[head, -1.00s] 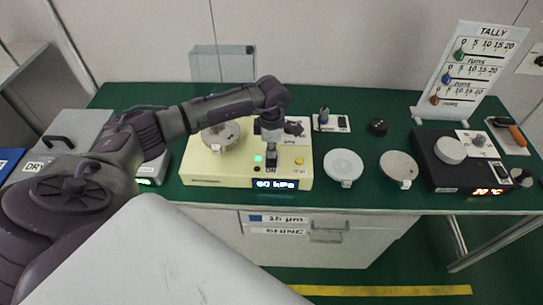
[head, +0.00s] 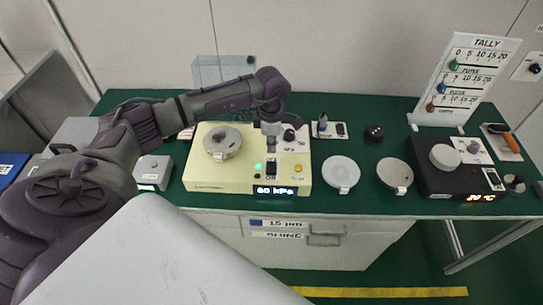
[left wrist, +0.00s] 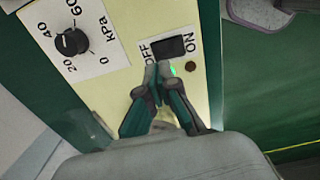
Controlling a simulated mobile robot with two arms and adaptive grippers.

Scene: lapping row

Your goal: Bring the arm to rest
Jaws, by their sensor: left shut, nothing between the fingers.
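My left arm comes in from the left and reaches over a cream control box (head: 205,181) on the green bench. My left gripper (head: 271,153) points down, shut and empty, just above the box's black rocker switch (head: 271,168). In the left wrist view the closed fingertips (left wrist: 163,70) are beside the switch (left wrist: 173,47), which is marked OFF and ON. I cannot tell whether they touch it. A green light (head: 258,167) glows and the display (head: 275,190) reads 60 kPa. The pressure dial (left wrist: 72,42) is clear in the wrist view. My right gripper is not in view.
A round metal plate (head: 222,143) sits on the cream box. Two pale discs (head: 341,173) (head: 395,173) lie to its right, then a black heater box (head: 430,182). A tally board (head: 466,78) stands at back right. A small grey box (head: 153,172) is at left.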

